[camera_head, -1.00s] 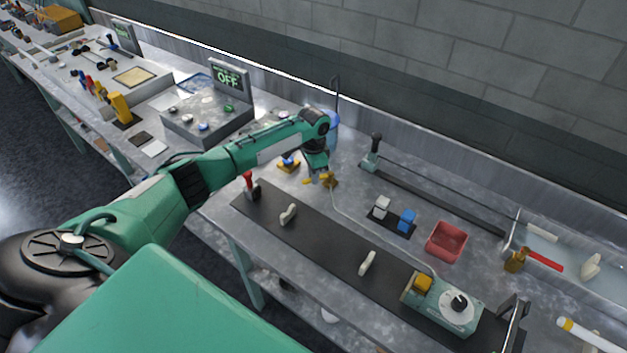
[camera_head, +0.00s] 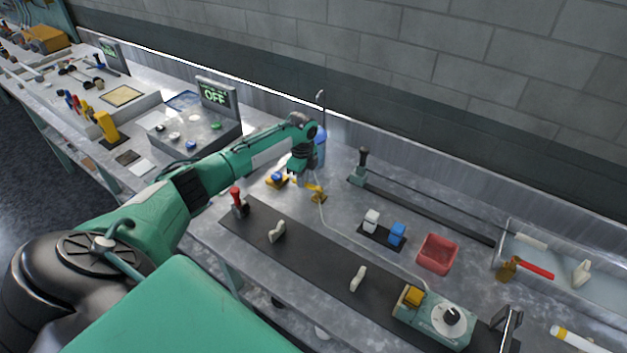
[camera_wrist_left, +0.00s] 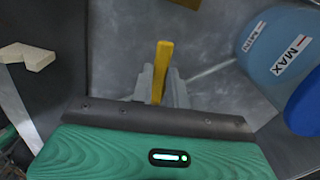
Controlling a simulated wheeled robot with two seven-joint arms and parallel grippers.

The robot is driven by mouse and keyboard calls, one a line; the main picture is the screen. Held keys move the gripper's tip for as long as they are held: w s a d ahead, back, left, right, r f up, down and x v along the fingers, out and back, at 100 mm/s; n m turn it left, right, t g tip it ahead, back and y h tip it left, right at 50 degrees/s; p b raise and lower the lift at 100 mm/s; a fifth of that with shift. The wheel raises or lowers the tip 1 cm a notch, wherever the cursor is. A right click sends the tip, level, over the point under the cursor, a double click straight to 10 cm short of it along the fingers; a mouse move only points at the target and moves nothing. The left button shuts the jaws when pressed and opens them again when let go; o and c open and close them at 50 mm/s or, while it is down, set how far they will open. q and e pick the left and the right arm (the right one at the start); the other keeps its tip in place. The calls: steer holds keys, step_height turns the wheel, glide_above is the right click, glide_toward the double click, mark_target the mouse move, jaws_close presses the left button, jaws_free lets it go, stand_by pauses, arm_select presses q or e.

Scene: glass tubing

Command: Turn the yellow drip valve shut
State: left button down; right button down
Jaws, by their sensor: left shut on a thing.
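The yellow drip valve lever (camera_head: 312,187) shows in the head view beside a small brass-coloured fitting (camera_head: 319,198) on the bench, at the end of a thin clear tube. My left gripper (camera_head: 299,176) is at the lever, just left of the fitting. In the left wrist view the yellow lever (camera_wrist_left: 162,68) stands between the two grey fingers (camera_wrist_left: 161,88), which are shut on it. The fingertips are partly hidden in the head view by my wrist. My right gripper is not in view.
A blue reservoir with MIN and MAX marks (camera_wrist_left: 280,45) stands close right of the gripper in the wrist view. A red-handled clamp (camera_head: 237,203), a yellow-and-blue piece (camera_head: 277,180) and a red tray (camera_head: 437,254) are nearby. The green box display (camera_head: 213,94) reads OFF.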

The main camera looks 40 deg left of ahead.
arm_select(q)
steer(key=shift+w+m, duration=0.45)
steer(key=shift+m, duration=0.35)
steer(key=shift+r, duration=0.1)
steer(key=c, duration=1.4)
jaws_free()
steer(key=shift+o, duration=0.2)
step_height(320, 180, up, 14)
steer(key=b, duration=0.4)
